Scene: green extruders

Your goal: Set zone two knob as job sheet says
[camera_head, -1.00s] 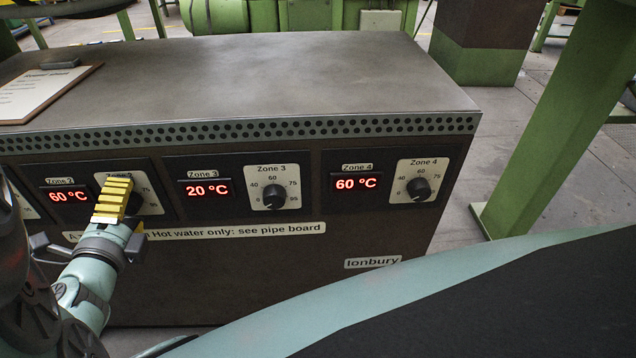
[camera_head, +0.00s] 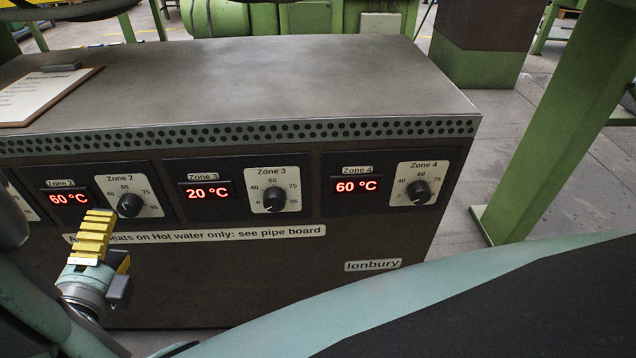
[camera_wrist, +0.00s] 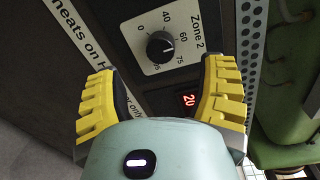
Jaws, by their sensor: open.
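The zone two knob (camera_head: 130,205) is a black round dial on a pale plate marked 0, 40, 60, 75 and 95. The zone two display (camera_head: 68,197) reads 60 °C. My gripper (camera_head: 96,225) is below and left of the knob in the head view, apart from it. In the wrist view my gripper (camera_wrist: 160,72) has its yellow fingers wide apart with nothing between them. The job sheet (camera_head: 45,94) lies on the cabinet top; its writing is too small to read.
The zone three knob (camera_head: 274,199) and zone four knob (camera_head: 419,191) sit to the right on the same panel. Their displays read 20 °C and 60 °C. A label strip (camera_head: 270,234) runs below. A green post (camera_head: 560,120) stands right of the cabinet.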

